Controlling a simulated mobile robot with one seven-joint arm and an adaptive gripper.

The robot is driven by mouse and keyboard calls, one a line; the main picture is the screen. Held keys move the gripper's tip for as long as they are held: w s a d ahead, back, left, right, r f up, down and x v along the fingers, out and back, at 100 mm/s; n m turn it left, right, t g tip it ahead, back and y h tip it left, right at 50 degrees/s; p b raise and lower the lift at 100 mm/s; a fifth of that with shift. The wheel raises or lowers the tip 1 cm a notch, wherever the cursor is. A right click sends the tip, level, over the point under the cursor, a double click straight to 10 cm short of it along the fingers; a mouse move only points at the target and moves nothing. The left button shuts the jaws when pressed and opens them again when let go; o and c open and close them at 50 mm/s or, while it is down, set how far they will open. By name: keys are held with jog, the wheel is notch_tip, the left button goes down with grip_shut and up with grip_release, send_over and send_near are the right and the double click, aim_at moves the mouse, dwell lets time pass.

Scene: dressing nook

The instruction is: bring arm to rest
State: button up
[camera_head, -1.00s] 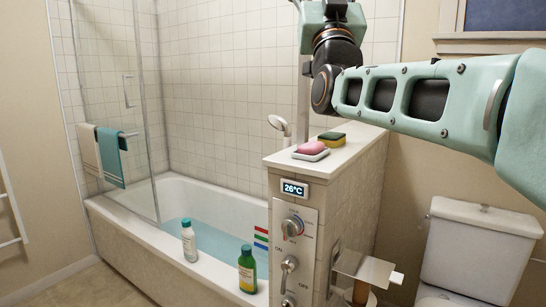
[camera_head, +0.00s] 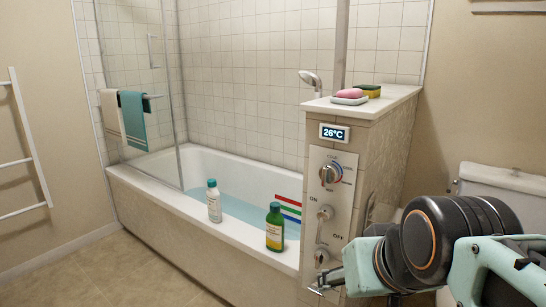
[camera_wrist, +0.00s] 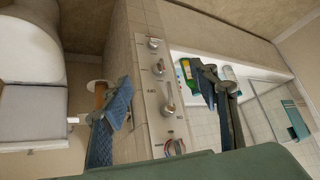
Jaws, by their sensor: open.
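My arm is folded low at the right of the head view, with its dark round joint and pale green links in front of the toilet. My gripper (camera_wrist: 164,95) shows in the wrist view with its two blue-padded fingers spread wide and nothing between them. In the head view only a small part of it shows at the bottom, in front of the tiled control pillar, and the rest is hidden or out of frame. Behind the fingers in the wrist view lies the control panel (camera_wrist: 156,88) with its knobs and levers.
The bathtub (camera_head: 160,200) holds water; a white bottle (camera_head: 214,202) and a green bottle (camera_head: 275,228) stand on its rim. A pink soap (camera_head: 349,93) on a dish and a sponge (camera_head: 368,91) sit on the pillar. The toilet (camera_head: 500,181) is behind my arm. Floor at left is clear.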

jog(key=s+f+g, duration=0.2)
jog(key=s+f, duration=0.4)
notch_tip(320, 180, up, 37)
jog(key=p, duration=3.6)
jog(key=shift+w+r+h, duration=0.15)
jog(key=shift+w+h, duration=0.15)
